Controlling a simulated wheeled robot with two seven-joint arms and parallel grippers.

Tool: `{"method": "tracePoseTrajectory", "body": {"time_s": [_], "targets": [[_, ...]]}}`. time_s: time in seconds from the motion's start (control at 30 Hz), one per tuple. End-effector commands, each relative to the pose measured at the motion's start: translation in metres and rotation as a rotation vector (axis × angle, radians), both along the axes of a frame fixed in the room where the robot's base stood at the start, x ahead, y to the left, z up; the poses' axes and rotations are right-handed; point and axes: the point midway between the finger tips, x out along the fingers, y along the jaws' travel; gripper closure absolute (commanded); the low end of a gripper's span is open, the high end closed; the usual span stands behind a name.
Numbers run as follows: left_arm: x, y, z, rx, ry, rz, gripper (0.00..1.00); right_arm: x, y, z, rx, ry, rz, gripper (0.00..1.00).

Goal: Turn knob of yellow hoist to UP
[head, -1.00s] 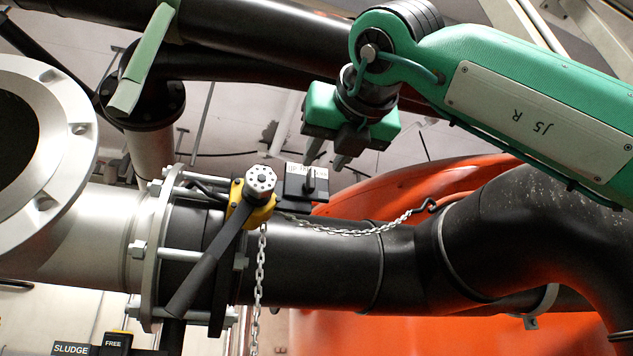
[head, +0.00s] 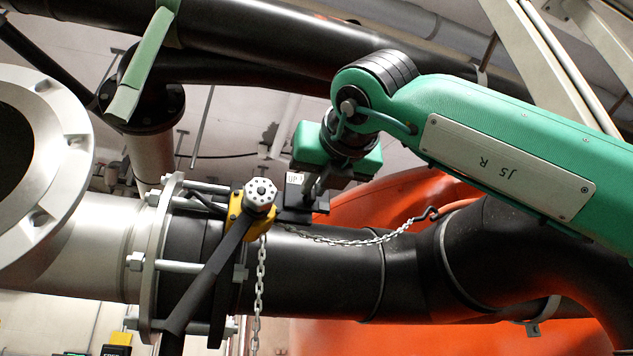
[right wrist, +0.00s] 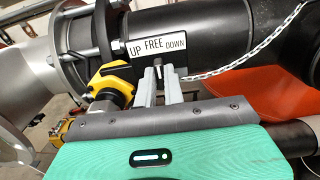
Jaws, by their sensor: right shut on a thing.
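The yellow hoist (head: 236,212) hangs at the pipe flange, with a round drilled hub, a long black lever (head: 208,275) and a chain. Its black knob box (head: 295,214) sits just right of the hub. In the right wrist view the box's label plate (right wrist: 157,46) reads UP, FREE, DOWN from left to right. My right gripper (head: 311,191) is at the box; in the wrist view its two grey fingers (right wrist: 159,88) are shut on the dark knob (right wrist: 158,71) below FREE. The fingers partly hide the knob, so its exact setting is unclear. My left gripper is not in view.
A chain (head: 355,237) runs from the hoist along the black pipe (head: 320,275); another length (head: 260,290) hangs down. The bolted flange (head: 155,265) and open grey pipe end (head: 70,150) are left. An orange tank (head: 350,330) stands behind.

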Motion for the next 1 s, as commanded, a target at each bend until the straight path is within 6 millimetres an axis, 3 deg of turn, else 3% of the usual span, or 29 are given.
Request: {"method": "tracePoseTrajectory", "body": {"time_s": [0.27, 1.0], "targets": [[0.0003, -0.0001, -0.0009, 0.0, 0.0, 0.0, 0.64, 0.0001, 0.0004, -0.0004, -0.055, -0.017, 0.001, 1.0], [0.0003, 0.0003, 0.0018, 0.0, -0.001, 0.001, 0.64, -0.001, 0.0039, -0.001, -0.512, -0.166, 0.001, 1.0]]}}
